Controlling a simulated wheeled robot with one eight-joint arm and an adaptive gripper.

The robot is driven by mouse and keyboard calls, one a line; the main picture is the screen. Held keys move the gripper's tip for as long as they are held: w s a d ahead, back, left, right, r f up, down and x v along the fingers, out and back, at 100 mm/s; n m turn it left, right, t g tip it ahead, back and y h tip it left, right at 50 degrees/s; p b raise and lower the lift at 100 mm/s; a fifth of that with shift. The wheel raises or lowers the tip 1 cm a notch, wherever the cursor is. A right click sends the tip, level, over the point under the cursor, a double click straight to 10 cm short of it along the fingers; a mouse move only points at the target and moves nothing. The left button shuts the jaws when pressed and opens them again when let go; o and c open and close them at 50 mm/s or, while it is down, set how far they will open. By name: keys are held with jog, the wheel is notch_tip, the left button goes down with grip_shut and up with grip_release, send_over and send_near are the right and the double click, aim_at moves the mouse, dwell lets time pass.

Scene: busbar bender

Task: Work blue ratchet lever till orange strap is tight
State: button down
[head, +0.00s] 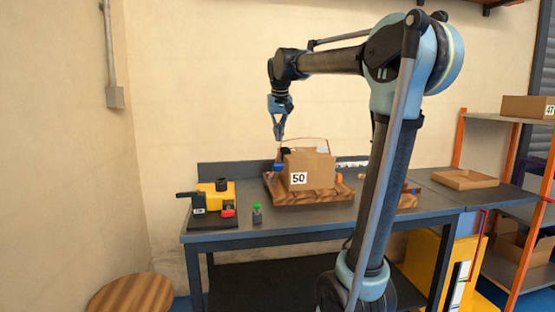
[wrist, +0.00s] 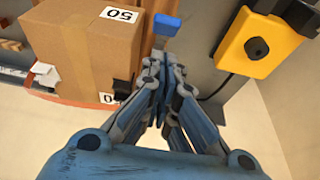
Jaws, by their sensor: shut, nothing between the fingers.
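The blue ratchet lever (head: 277,168) sits at the left side of a cardboard box (head: 318,171) marked 50. A thin orange-brown strap (head: 303,139) arches loosely above the box, with a gap over its top. The box rests on a wooden pallet (head: 312,196) on the workbench. My gripper (head: 279,138) is shut and empty, pointing down above the lever and apart from it. In the wrist view the blue lever (wrist: 166,24) lies just beyond the shut fingertips (wrist: 157,75), beside the box (wrist: 80,45). The ratchet's body is mostly hidden.
A yellow and black machine (head: 217,192) stands left on the bench (head: 300,226), and it also shows in the wrist view (wrist: 260,42). A small green-topped object (head: 257,211) stands near the front edge. A wooden tray (head: 464,180) lies right. Air above the bench's left side is clear.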

jog(key=w+r+g, duration=0.2)
jog(key=w+r, duration=0.1)
jog(key=w, duration=0.2)
jog(key=shift+w+a+g, duration=0.2)
jog(key=shift+a+g, duration=0.1)
jog(key=f, duration=0.8)
jog(key=s+f, duration=0.1)
jog(key=f, duration=0.2)
jog(key=shift+f, duration=0.4)
jog(key=shift+s+d+f, duration=0.1)
jog(key=shift+s+f, duration=0.3)
jog(key=shift+f, duration=0.15)
jog(key=shift+s, duration=0.1)
